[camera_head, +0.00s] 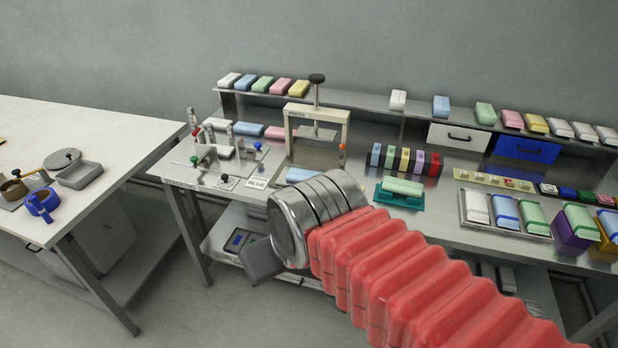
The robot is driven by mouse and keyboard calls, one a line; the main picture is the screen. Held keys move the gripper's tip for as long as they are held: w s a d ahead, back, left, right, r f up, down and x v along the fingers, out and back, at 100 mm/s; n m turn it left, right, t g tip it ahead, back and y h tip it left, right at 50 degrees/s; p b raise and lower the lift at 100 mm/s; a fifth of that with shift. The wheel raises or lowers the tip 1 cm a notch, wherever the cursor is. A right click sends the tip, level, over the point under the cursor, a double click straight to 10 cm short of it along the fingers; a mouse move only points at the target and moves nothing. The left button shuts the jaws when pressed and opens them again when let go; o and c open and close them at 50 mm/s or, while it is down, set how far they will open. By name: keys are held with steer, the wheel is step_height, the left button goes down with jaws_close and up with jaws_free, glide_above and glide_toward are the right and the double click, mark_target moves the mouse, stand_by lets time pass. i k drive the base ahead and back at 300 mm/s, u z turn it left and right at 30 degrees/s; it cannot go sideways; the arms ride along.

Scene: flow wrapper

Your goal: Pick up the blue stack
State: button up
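Several light blue blocks are in view, and I cannot tell which is the blue stack. One lies on the back shelf at left (265,83), one on the bench below it (248,128), and one stands on the shelf right of the press (441,106). A blue block with a darker band lies in the metal tray (506,213). A pale blue block (298,175) shows beneath the press, partly hidden by my arm. My gripper (262,262) shows as a dark grey part beyond the metal wrist, in front of the bench. Its fingers cannot be made out.
A white press (317,112) and a fixture with upright posts (195,150) stand on the bench beside a card reading BLUE (264,184). A dark multicoloured rack (405,160) stands behind a teal holder (399,198). Another table (110,140) is left; floor lies between.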

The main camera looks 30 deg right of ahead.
mark_target(295, 175)
steer(key=i, duration=1.5)
